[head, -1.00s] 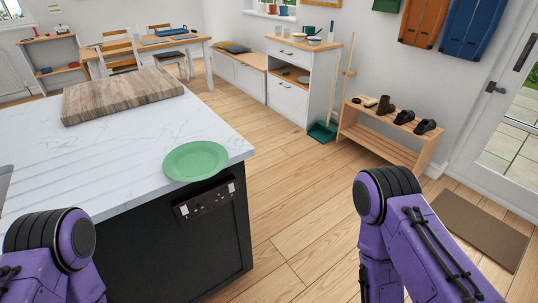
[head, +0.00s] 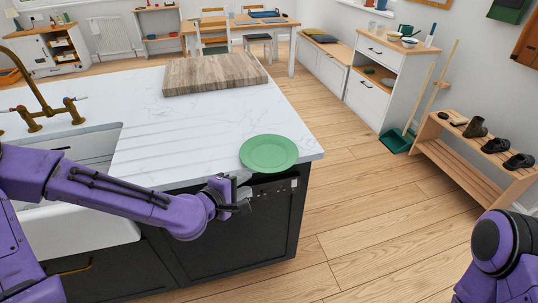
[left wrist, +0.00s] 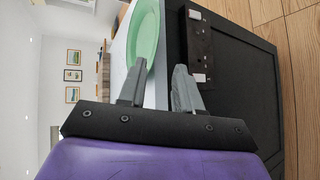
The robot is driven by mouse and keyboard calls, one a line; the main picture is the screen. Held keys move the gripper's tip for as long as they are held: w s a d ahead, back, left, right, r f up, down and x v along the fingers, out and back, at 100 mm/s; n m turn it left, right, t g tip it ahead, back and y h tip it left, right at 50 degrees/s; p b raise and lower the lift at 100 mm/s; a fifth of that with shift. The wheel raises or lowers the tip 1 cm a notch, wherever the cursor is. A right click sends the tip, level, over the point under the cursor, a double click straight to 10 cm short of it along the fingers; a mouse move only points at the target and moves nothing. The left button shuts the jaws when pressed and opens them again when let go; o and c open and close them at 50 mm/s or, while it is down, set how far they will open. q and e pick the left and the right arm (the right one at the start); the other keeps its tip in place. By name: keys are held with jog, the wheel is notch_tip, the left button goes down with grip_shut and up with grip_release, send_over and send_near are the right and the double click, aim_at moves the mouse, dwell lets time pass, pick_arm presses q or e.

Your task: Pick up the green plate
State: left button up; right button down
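The green plate (head: 269,153) lies flat on the white countertop, close to its front right corner. My left gripper (head: 243,190) is at the counter's front edge, just below and left of the plate. In the left wrist view the left gripper (left wrist: 157,66) is open, one finger on each side of the counter-edge line. The plate (left wrist: 147,35) lies just ahead, its near rim close to the fingertips; I cannot tell if they touch. My right gripper is out of view; only part of that arm shows at lower right.
The white countertop (head: 200,120) carries a wooden board (head: 215,73) behind the plate. A sink (head: 85,150) with a brass tap (head: 45,110) is at left. A dark appliance with a control panel (head: 275,188) is below the plate.

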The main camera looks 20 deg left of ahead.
pick_arm(q)
jog(key=p+x, duration=0.2)
jog(key=x, duration=0.6)
jog(key=shift+w+d, duration=0.25)
jog(key=shift+d, duration=0.05)
jog(key=shift+s+r, duration=0.1)
jog(key=shift+r, duration=0.15)
grip_shut()
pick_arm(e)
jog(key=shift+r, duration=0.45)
